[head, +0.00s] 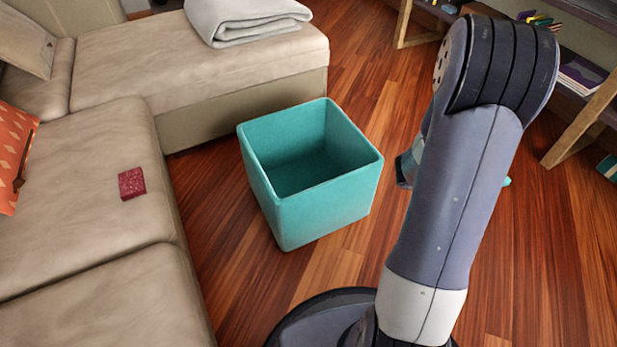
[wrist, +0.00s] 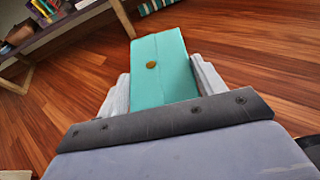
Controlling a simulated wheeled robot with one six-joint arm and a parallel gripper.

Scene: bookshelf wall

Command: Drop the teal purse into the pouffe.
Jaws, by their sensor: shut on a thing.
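The teal purse (wrist: 162,75) with a round gold clasp is between the two fingers of my gripper (wrist: 160,88) in the wrist view. My gripper is shut on it. In the head view my arm hides most of the gripper, and only a small teal bit of the purse (head: 507,181) shows to the right of the arm. The pouffe (head: 322,207) is a teal open-topped box on the wooden floor. It looks empty. My gripper is to the right of the pouffe, apart from it.
A beige sofa (head: 110,285) runs along the left and behind the pouffe, with a red box (head: 131,183), an orange cushion (head: 14,150) and a folded grey blanket (head: 245,18) on it. A wooden shelf (head: 582,118) stands at the right. Floor around the pouffe's right side is clear.

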